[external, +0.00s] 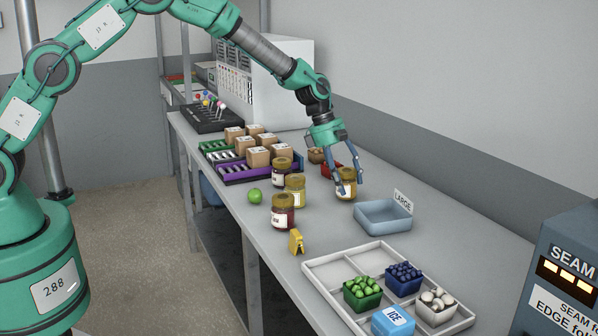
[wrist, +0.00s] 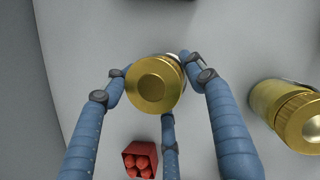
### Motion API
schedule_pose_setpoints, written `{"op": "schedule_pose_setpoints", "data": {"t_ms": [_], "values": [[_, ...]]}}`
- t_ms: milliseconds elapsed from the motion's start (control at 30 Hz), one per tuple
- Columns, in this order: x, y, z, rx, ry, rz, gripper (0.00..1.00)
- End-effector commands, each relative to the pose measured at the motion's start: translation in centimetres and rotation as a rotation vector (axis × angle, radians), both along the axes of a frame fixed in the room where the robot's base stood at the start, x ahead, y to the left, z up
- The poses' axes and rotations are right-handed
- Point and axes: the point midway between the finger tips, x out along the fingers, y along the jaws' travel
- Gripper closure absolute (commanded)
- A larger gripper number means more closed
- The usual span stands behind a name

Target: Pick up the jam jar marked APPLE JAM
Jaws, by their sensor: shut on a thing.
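My gripper (external: 348,184) reaches down with its blue fingers closed around a gold-lidded jar (external: 347,190). In the wrist view the jar's gold lid (wrist: 154,84) sits between the three fingers. This jar looks amber with a pale label; its wording cannot be read, so I cannot tell if it says APPLE JAM. It is upright, at or very near the table top. Three other gold-lidded jars stand to the left: a dark one (external: 281,172), a yellow one (external: 295,189) and a dark red one (external: 283,216). Another jar (wrist: 285,108) shows at the wrist view's right.
An empty blue tray (external: 384,222) marked LARGE stands right of the held jar. A red punnet (wrist: 141,161) is close by. A green apple (external: 255,195) and a yellow clip-like item (external: 296,241) lie near the jars. A white divided tray (external: 345,255) holds punnets in front.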

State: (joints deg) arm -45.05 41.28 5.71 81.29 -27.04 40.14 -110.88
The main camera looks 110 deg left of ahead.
Motion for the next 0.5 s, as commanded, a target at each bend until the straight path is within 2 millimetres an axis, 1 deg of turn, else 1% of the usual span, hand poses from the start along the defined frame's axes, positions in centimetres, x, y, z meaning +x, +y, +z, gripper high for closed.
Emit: {"op": "schedule_pose_setpoints", "data": {"t_ms": [33, 167, 500], "values": [[0.1, 0.1, 0.8, 0.003, -0.003, 0.0, 0.97], [0.1, 0.1, 2.5, 0.004, -0.003, 0.0, 0.97], [0.1, 0.1, 7.6, 0.003, -0.003, 0.0, 0.97]]}}
